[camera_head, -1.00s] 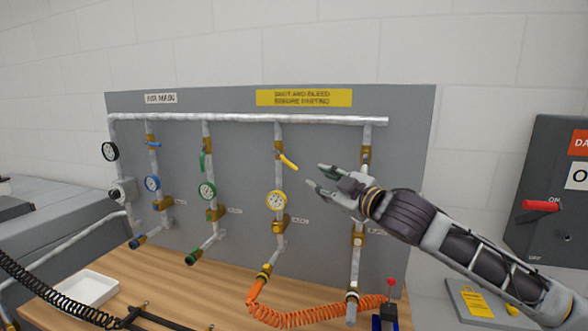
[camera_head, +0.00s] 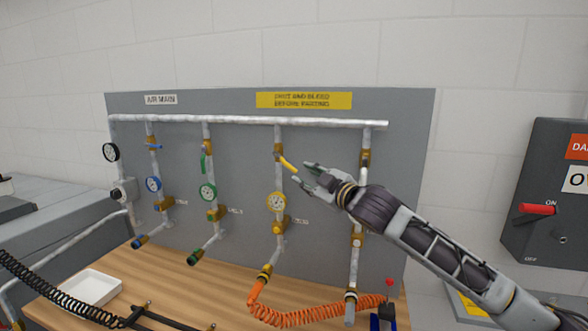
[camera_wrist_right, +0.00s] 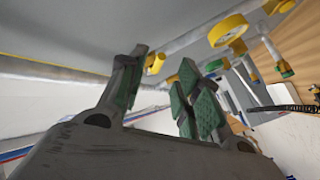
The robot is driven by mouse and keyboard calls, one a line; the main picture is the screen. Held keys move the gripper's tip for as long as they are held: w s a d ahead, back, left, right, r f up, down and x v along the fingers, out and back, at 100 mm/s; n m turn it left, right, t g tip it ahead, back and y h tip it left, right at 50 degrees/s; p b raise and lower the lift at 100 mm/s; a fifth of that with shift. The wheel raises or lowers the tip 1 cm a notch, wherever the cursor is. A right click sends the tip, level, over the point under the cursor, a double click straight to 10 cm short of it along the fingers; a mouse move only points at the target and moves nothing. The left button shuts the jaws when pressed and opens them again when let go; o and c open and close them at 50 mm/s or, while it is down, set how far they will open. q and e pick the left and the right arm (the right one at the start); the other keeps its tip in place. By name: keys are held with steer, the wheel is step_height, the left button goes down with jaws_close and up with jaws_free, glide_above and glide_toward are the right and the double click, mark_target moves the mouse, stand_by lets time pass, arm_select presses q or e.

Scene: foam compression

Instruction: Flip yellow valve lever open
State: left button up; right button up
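The yellow valve lever (camera_head: 288,164) slants down to the right from its brass valve (camera_head: 279,151) on the pipe above the yellow gauge (camera_head: 277,202). My right gripper (camera_head: 301,173) is open just right of the lever's free end, its fingers pointing left toward it. In the right wrist view, the lever's yellow end (camera_wrist_right: 154,63) shows in the gap between the open fingers of the right gripper (camera_wrist_right: 161,72), near their tips. I cannot tell whether a finger touches it. My left gripper is not in view.
Blue (camera_head: 155,146) and green (camera_head: 203,163) levers are on neighbouring pipes to the left. An orange coiled hose (camera_head: 310,317) hangs below the yellow line. A white tray (camera_head: 92,288) sits on the wooden bench. A switch box (camera_head: 550,195) is on the right.

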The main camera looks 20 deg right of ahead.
mark_target(296, 171)
steer(key=shift+p+x, duration=1)
steer(key=shift+x, duration=2.7)
steer(key=shift+a, duration=0.1)
jaws_close()
